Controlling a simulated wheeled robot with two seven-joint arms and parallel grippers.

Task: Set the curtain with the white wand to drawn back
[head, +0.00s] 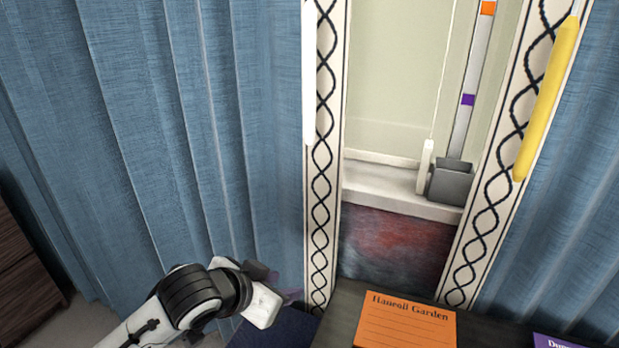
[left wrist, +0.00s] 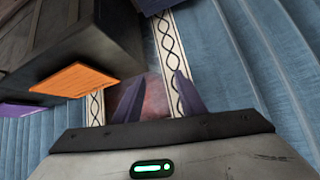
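The white wand (head: 308,75) hangs along the inner edge of the left blue curtain (head: 190,120), beside its cream border with a dark twisted pattern. This curtain spreads in folds over the left of the head view. The yellow wand (head: 547,100) hangs on the right curtain (head: 577,210). My left gripper (head: 287,290) is low in front of the left curtain's bottom inner part, well below the white wand. In the left wrist view, its two purple fingers (left wrist: 157,88) are apart with nothing seen between them. My right gripper is not in view.
Between the curtains show a pale blind, a sill (head: 375,185) and a grey box (head: 451,182). A dark desk (head: 345,315) with an orange card (head: 405,322) and a purple card (head: 560,342) stands at the bottom. Wooden furniture (head: 20,270) is at the far left.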

